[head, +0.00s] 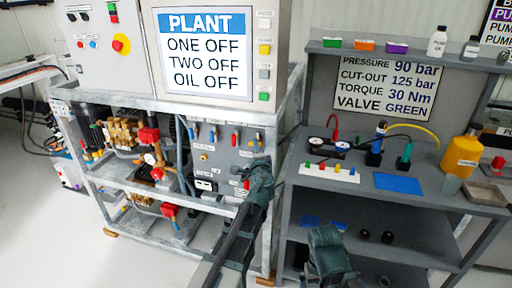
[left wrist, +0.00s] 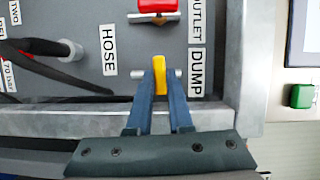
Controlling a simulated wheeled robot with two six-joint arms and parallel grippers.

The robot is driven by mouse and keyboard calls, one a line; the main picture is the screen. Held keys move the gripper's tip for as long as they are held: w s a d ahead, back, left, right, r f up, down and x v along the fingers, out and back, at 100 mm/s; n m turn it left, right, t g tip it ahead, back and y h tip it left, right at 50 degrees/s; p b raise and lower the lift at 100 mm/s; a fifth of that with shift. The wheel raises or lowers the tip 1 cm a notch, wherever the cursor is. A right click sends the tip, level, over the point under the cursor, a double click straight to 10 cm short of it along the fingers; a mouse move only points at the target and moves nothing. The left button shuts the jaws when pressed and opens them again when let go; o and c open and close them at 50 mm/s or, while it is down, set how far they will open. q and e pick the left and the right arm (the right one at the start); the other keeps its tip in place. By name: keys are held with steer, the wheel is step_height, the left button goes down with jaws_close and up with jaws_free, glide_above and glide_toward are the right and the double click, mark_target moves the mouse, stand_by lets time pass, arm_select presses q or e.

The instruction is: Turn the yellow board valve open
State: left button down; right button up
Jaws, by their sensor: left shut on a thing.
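The yellow valve handle (left wrist: 160,75) is on the grey board (left wrist: 120,20) between the HOSE and DUMP labels. It points up and down in the left wrist view, across a short metal pipe stub. In the head view the left gripper (head: 260,161) reaches the lower right of the board. My right gripper (head: 325,240) is low in front of the bench, and its fingers cannot be made out.
A red handle (left wrist: 158,6) sits close by, near the OUTLET label. A black hose (left wrist: 55,70) leaves the board. A metal frame rail (left wrist: 60,118) runs beside my left fingers. The bench (head: 345,180) at right holds gauges, coloured-top bottles and a blue mat (head: 398,183).

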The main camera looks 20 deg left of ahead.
arm_select(q)
steer(key=shift+a+r+n+g+h+p, duration=0.15)
steer(key=shift+n+g+h+p, duration=0.4)
steer(key=shift+n+h+p, duration=1.2)
steer(key=shift+a+r+n+g+h+p, duration=0.1)
steer(key=shift+n+g+h+p, duration=0.7)
steer(key=shift+n, duration=1.7)
steer(key=shift+a+r+n+g+h+p, duration=0.2)
steer(key=shift+n+h+p, duration=0.65)
steer(key=shift+n+p, duration=1.05)
steer(key=shift+f+n, duration=0.1)
steer(key=shift+n, duration=0.25)
steer(key=c, duration=0.8)
jaws_free()
